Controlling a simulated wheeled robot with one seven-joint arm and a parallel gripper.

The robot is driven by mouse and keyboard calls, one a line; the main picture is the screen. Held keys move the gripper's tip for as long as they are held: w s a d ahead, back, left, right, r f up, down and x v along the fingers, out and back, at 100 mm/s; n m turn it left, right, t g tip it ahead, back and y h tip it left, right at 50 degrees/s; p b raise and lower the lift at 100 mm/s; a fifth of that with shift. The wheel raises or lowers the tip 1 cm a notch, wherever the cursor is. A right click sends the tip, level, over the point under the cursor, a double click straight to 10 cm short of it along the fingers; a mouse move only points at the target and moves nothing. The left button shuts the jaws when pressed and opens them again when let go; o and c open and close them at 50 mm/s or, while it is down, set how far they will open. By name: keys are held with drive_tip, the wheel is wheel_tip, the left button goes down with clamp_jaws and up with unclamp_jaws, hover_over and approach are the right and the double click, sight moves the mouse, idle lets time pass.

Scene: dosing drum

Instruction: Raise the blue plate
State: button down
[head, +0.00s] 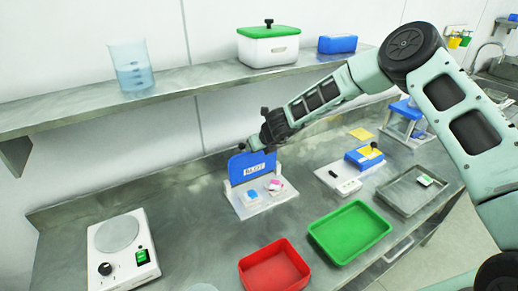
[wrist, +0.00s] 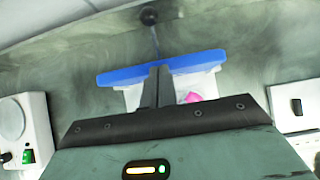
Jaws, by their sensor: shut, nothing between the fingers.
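The blue plate (head: 252,166) stands upright at the back of a small white tray (head: 264,203) on the steel bench and carries a white label. The tray holds a blue piece and a pink piece. My gripper (head: 257,145) is at the plate's top edge, partly overlapping it in the head view; contact cannot be told. In the wrist view, the shut dark fingers (wrist: 157,84) cross in front of the plate (wrist: 193,62), with nothing between them.
A shelf (head: 180,97) with a beaker and a green-lidded box overhangs the back. A red tray (head: 273,269) and a green tray (head: 350,232) lie in front. A white device (head: 122,250) stands left, and a blue-topped device (head: 365,157) right. Bench left of the plate is clear.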

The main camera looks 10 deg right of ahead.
drive_tip(key=shift+w+r, duration=0.1)
drive_tip(key=shift+r, duration=0.1)
drive_tip(key=b+v, duration=0.3)
drive_tip(key=v, duration=1.3)
drive_tip(key=s+a+n+g+y+b, duration=0.2)
drive_tip(key=s+a+n, duration=0.5)
drive_tip(key=s+n, duration=0.35)
drive_tip(key=s+a+n+g+y+b, duration=0.1)
drive_tip(key=s+a+n+b, duration=0.1)
drive_tip(key=s+a+n, duration=0.65)
drive_tip(key=s+d+f+n+g+h+b, duration=0.1)
drive_tip(key=s+d+n, duration=0.4)
drive_tip(key=s+n, duration=0.5)
drive_tip(key=s+d+f+n+g+h+b, duration=0.2)
drive_tip(key=s+d+n, duration=0.4)
drive_tip(key=s+n, duration=0.4)
drive_tip(key=shift+s+f+n+g+h, duration=0.4)
drive_tip(key=shift+f+n+g+h, duration=0.25)
drive_tip(key=shift+f+h, duration=0.25)
